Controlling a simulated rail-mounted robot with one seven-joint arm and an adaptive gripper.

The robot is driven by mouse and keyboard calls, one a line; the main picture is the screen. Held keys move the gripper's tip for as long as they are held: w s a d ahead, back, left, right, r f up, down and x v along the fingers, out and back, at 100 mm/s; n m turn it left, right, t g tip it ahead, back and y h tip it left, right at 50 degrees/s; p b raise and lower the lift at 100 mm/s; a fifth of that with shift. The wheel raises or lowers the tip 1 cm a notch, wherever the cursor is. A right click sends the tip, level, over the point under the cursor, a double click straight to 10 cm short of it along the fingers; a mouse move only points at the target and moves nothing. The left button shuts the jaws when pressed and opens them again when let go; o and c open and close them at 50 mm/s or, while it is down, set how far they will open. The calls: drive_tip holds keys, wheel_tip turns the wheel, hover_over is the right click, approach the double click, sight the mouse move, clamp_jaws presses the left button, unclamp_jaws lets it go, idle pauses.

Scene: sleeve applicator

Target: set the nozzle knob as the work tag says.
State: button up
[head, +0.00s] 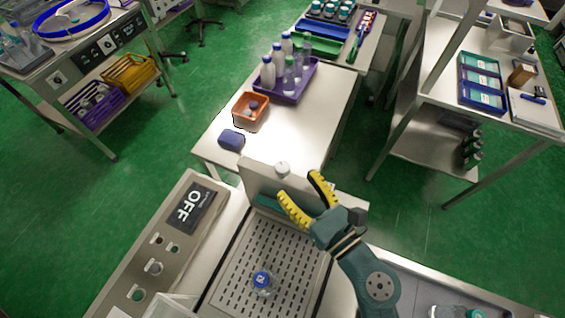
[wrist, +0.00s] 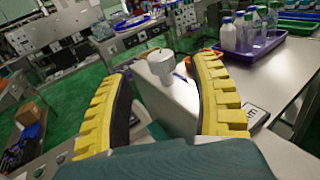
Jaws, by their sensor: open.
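The white round nozzle knob (head: 283,170) sits on top of the pale upright housing (head: 262,180) behind the perforated plate. In the wrist view the knob (wrist: 161,62) appears between my two fingertips, with a short dark line on the housing top beside it. My gripper (head: 298,185) has yellow ribbed fingers, spread open and empty. It is close to the knob, apparently not touching it. A white tag with dark lettering (wrist: 256,116) shows partly behind the right finger in the wrist view; its text is cut off and I cannot read it.
A blue-capped bottle (head: 261,281) stands on the perforated plate (head: 235,270). Behind the housing, a bench holds a blue block (head: 231,139), an orange bin (head: 251,110) and a purple tray (head: 295,93) of bottles. The bench's right part is clear.

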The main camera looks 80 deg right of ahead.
sight(282, 166)
drive_tip(key=x, duration=0.6)
drive_tip(key=shift+p, duration=0.4)
drive_tip(key=shift+c, duration=0.5)
clamp_jaws()
drive_tip(key=shift+r, duration=0.1)
drive_tip(key=shift+r+m+g+h+p, duration=0.15)
drive_tip(key=shift+m+g+h+p, duration=0.5)
drive_tip(key=shift+p, duration=0.85)
